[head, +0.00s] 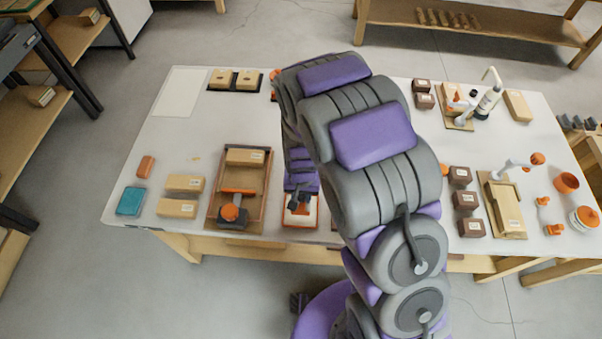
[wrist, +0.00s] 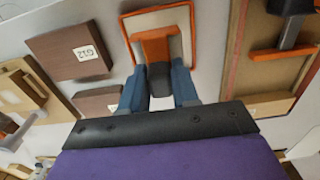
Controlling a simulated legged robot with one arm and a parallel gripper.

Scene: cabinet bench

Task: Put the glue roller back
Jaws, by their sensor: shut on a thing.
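My gripper (wrist: 157,74) is shut on the dark handle of an orange-headed tool, which I take to be the glue roller (wrist: 158,46). The tool is over a white tray with an orange rim (wrist: 124,26); I cannot tell whether it touches the tray. In the head view my gripper (head: 300,198) is above the front part of the bench, and the tray (head: 288,218) shows below it. The tool itself is mostly hidden there by my arm and gripper.
A wooden tray (head: 212,210) with an orange-knobbed tool stands left of my gripper on the bench. Brown labelled boxes (wrist: 70,52) lie on the other side. A wooden holder (head: 507,218), a bottle (head: 487,103) and orange cups are further right.

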